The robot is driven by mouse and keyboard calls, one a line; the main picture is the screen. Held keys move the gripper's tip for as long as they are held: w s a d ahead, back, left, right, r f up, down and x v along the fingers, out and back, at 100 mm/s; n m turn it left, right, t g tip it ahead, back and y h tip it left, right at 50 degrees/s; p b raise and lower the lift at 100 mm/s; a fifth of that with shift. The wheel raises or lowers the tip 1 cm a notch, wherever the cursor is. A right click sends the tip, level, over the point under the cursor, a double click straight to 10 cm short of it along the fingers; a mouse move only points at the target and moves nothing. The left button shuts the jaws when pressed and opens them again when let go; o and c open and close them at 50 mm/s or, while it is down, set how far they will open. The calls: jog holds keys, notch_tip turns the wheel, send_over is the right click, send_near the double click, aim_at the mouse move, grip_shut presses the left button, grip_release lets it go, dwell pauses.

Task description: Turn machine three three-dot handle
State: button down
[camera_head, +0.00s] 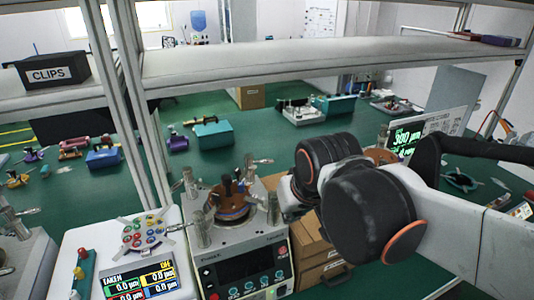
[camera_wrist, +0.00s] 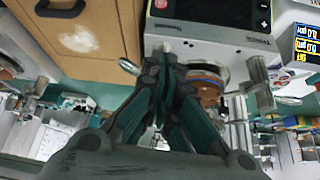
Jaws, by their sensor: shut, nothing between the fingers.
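The lapping machine (camera_head: 225,262) has a dark front panel and a copper-coloured round plate (camera_head: 230,203) on top. Metal posts with lever handles stand around the plate, including a left front one (camera_head: 201,230) and a right one (camera_head: 273,210). In the wrist view, one post with its lever (camera_wrist: 260,90) stands right of my gripper. Another lever (camera_wrist: 129,66) shows just left of my fingertips, its post partly hidden. My gripper (camera_wrist: 166,62) is shut and empty, its tips close to the machine's edge; contact is unclear. I cannot make out any dot marks or machine number.
A white unit with coloured buttons and a readout (camera_head: 138,275) stands left of the machine. Cardboard boxes (camera_head: 318,250) stand to its right, beside my arm. A shelf (camera_head: 330,58) crosses above, with uprights at left.

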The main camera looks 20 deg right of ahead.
aim_at(271, 160)
jog(key=shift+m+g, duration=0.5)
jog(key=shift+g, duration=0.2)
jog(key=w+r+p, duration=0.4)
jog(key=w+p, duration=0.1)
jog(key=w+r+p, duration=0.2)
jog(key=w+r, duration=0.1)
jog(key=shift+w+d, duration=0.2)
jog(key=shift+w, duration=0.05)
jog(key=w+r+m+g+p, duration=0.1)
jog(key=w+p, duration=0.5)
jog(key=shift+h, duration=0.4)
jog(key=w+f, duration=0.2)
jog(key=f, duration=0.1)
jog(key=w+d+f, duration=0.1)
jog(key=w+f, duration=0.2)
jog(key=f, duration=0.1)
jog(key=w+d+f, duration=0.1)
jog(key=w+f, duration=0.2)
jog(key=shift+d+f, duration=0.1)
jog(key=shift+f, duration=0.1)
jog(key=shift+d+b, duration=0.1)
jog(key=shift+b, duration=0.2)
jog(key=shift+w+d+f+n+y+b, duration=0.1)
jog(key=shift+w+d+n+y+b, duration=0.45)
jog(key=shift+n, duration=0.65)
jog(key=shift+w+d+b, duration=0.25)
jog(key=shift+w+b, duration=0.1)
jog(key=shift+s, duration=0.1)
